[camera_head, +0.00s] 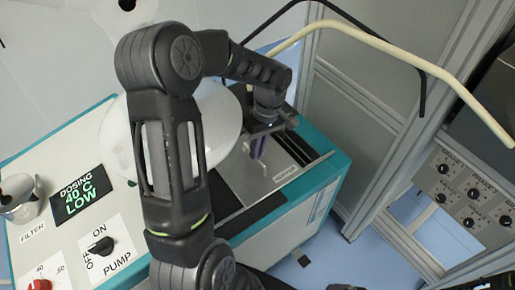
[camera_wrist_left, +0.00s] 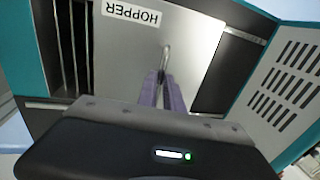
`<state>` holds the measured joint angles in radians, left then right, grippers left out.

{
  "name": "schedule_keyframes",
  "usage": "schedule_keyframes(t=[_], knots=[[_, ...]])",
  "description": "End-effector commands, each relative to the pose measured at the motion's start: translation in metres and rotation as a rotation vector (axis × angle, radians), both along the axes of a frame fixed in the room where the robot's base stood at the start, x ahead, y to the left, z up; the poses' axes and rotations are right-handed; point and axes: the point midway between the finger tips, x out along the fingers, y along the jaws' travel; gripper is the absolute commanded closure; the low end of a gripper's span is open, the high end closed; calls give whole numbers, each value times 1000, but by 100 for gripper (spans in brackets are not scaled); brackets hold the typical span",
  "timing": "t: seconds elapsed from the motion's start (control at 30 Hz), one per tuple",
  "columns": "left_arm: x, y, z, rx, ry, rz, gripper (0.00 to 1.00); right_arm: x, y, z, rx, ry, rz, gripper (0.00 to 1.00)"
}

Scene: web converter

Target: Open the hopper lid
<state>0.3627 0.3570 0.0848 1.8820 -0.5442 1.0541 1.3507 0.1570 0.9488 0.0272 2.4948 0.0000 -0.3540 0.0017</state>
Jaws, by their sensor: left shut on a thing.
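The hopper lid (camera_head: 240,182) is a flat grey metal plate with a HOPPER label, set in the top of the teal-edged machine. It also shows in the left wrist view (camera_wrist_left: 190,35), with a thin metal handle (camera_wrist_left: 165,57) standing up from it. My left gripper (camera_head: 258,150) reaches down over the lid, and its purple fingers (camera_wrist_left: 164,88) are shut on the handle. The lid lies flat, with dark areas on both sides of it. I cannot tell whether these are openings. My right gripper is not in view.
A white round vessel (camera_head: 222,125) stands behind my left arm. The panel holds a PUMP knob (camera_head: 101,246), a dosing display (camera_head: 78,196), a red knob (camera_head: 40,284) and a metal cup (camera_head: 20,205). A cream hose (camera_head: 400,48) and a black hose arch over the right side.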

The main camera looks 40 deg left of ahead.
Motion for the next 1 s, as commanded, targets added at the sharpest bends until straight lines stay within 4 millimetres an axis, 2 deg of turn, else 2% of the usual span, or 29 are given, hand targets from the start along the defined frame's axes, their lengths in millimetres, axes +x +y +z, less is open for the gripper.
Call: schedule_keyframes(t=[0.67, 0.9, 1.0], knots=[[0, 1, 0, 1, -1, 1, 100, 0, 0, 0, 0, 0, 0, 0], [-29, 10, 0, 4, -1, 0, 100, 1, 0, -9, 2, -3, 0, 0], [-34, 11, 0, 3, -2, 0, 100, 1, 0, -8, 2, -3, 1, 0]])
